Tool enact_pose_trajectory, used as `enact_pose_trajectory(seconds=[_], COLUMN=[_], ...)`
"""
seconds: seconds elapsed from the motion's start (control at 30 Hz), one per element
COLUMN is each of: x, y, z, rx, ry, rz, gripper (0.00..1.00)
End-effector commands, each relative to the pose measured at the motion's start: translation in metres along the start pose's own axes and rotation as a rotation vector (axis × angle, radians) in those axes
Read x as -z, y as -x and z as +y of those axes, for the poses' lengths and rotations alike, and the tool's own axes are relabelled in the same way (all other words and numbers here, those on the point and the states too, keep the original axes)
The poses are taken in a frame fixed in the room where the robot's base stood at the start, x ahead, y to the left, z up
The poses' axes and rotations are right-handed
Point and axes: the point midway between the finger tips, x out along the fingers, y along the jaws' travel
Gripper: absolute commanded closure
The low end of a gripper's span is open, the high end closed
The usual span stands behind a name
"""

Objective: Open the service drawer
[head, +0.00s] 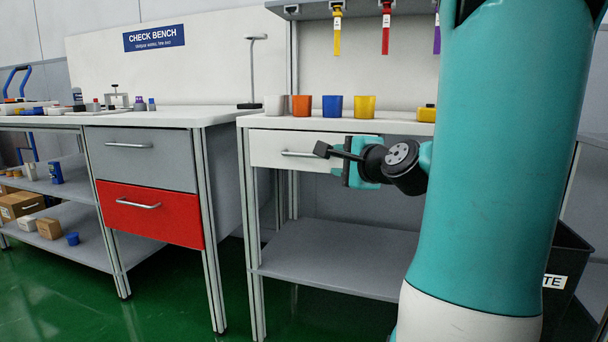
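A white drawer (267,148) sits under the top of the middle bench, with a silver bar handle (297,154). Its front looks flush with the bench, so it appears closed. No label on it is readable, so I cannot tell for certain that it is the service drawer. My gripper (324,151) is in front of the right part of this drawer, its dark fingertip close to the handle's right end. I cannot tell whether they touch. The gripper is seen from the side, and its finger gap does not show. My arm hides the drawer's right end.
The check bench (211,115) at left has a grey drawer (150,162) above a red drawer (150,213), both closed. White, orange, blue and yellow cups (364,107) stand on the middle bench. A grey lower shelf (335,257) is empty. A dark bin (572,262) stands at right.

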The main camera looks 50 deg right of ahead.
Motion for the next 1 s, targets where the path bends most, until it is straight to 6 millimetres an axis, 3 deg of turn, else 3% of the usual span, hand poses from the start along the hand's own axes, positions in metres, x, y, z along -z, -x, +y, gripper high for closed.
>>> enact_pose_trajectory(seconds=[0.6,1.0], x=[-0.001,-0.002], y=[-0.057,-0.145], z=[-0.007,-0.005], rx=[-0.006,-0.001], ry=[-0.007,-0.002], rz=[0.001,-0.002], gripper=[0.62,0.62])
